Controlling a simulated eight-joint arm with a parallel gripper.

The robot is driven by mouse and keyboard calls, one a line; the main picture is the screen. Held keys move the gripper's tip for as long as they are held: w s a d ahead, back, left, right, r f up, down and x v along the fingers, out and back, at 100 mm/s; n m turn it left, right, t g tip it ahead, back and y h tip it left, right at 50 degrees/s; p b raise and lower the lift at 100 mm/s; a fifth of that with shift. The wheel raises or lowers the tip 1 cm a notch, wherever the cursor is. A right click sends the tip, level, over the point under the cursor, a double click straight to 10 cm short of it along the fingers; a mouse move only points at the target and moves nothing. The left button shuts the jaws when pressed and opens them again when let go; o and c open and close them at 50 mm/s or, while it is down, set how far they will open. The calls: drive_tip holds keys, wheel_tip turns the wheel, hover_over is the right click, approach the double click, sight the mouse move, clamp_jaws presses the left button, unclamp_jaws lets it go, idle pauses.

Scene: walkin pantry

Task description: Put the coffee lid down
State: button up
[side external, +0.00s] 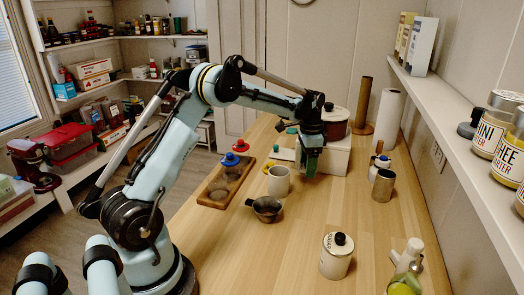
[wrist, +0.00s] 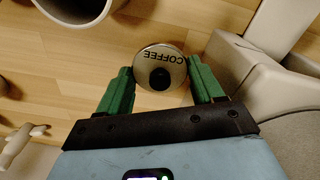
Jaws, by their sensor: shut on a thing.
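The coffee lid (wrist: 175,81) is a pale round disc with the word COFFEE on it and a dark knob in its middle. In the wrist view it sits between the two green fingers of my gripper (wrist: 160,70), which is shut on it. In the side view my gripper (side external: 308,162) points down over the wooden counter (side external: 310,215), in front of a white box (side external: 338,158) and right of a white mug (side external: 279,183). The lid cannot be made out in the side view, and its height above the counter is unclear.
Labelled jars (side external: 511,160) line the right shelf. The counter's middle is clear.

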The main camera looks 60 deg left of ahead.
drive_tip(key=shift+f, duration=1.8)
drive_tip(key=shift+f, duration=0.15)
drive_tip(key=o, duration=0.7)
drive_tip(key=shift+o, duration=0.2)
